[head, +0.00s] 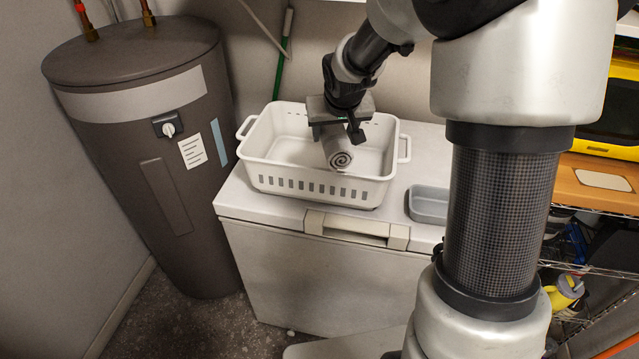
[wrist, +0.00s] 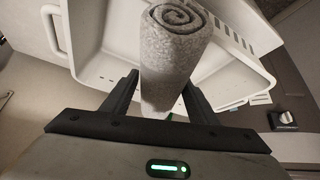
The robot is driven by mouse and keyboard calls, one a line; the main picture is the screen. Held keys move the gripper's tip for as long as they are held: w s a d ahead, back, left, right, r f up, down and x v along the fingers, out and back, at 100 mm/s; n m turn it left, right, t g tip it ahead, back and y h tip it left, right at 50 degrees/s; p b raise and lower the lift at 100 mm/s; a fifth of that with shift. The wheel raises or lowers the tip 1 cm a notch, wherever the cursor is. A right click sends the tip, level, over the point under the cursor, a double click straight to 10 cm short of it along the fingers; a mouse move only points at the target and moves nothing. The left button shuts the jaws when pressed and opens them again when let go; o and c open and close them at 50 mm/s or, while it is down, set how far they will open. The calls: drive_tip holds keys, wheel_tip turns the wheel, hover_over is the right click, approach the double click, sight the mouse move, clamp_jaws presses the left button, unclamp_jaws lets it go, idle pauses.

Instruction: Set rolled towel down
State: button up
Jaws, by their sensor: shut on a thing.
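The rolled towel (head: 339,155) is light grey with a spiral end. In the head view it is over the white basket (head: 315,188), within its rim outline. My gripper (head: 338,131) points down above the basket and is shut on the towel. In the wrist view the towel (wrist: 170,60) stands between the two fingers (wrist: 160,95). The basket (wrist: 105,62) shows behind it. I cannot tell whether the towel touches the basket floor.
The basket stands on a white chest-like appliance (head: 310,258) with a front handle. A small grey tray (head: 429,204) lies to the right of the basket. A dark water tank (head: 140,150) stands at left. A shelf with a yellow item (head: 612,115) is at right.

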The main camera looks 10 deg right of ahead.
drive_tip(key=b, duration=0.7)
hover_over(321, 162)
drive_tip(key=s, duration=0.3)
wheel_tip(321, 162, down, 4)
drive_tip(key=shift+w+r, duration=0.1)
drive_tip(key=shift+w, duration=0.05)
wheel_tip(321, 162, down, 10)
drive_tip(key=shift+w+r+b, duration=0.1)
drive_tip(key=shift+r+b, duration=0.1)
drive_tip(key=shift+b, duration=0.2)
drive_tip(key=shift+f, duration=0.15)
drive_tip(key=o, duration=1.1)
